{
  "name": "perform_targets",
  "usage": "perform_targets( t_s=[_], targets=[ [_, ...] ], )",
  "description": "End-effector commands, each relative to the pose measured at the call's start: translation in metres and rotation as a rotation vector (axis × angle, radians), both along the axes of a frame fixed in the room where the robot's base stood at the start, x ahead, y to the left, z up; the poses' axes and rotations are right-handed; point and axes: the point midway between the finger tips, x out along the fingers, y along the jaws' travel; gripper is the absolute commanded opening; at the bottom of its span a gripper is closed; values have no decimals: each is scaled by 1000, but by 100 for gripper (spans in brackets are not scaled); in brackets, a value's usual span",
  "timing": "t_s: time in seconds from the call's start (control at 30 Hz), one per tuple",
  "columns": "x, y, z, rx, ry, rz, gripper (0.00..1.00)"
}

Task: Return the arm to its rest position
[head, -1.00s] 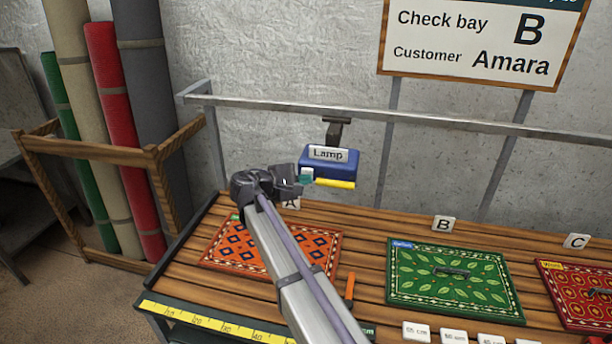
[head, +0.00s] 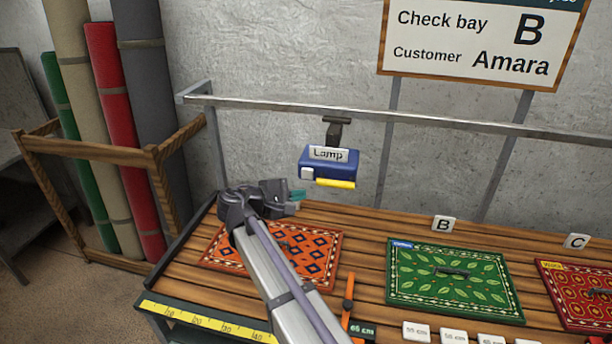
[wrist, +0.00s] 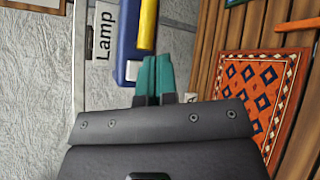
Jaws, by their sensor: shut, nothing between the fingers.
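My gripper (head: 298,195) is at the end of my arm, over the back of the bench near the orange rug, below and left of the blue lamp (head: 318,166). Its teal fingers are together and empty; in the wrist view the closed fingertips (wrist: 154,74) point toward the lamp (wrist: 127,45). The lamp hangs from the rail and has a yellow tube (head: 336,184) along its lower edge. The gripper and lamp look apart in the head view.
The orange rug (head: 318,240) lies partly under my arm. The green rug (head: 450,282) and red rug (head: 585,295) lie to the right by tags B and C. A metal rail (head: 420,121) runs behind. Rolled rugs (head: 112,120) stand in a wooden rack at left.

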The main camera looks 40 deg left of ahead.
Motion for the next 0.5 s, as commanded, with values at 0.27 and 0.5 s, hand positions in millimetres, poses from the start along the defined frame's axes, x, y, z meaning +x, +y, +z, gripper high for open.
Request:
perform_targets(
  t_s=[0.27,0.5],
  targets=[
    [1,0,0,0,0,0,0],
    [-26,-30,-38,255,149,-77,0]
  ],
)
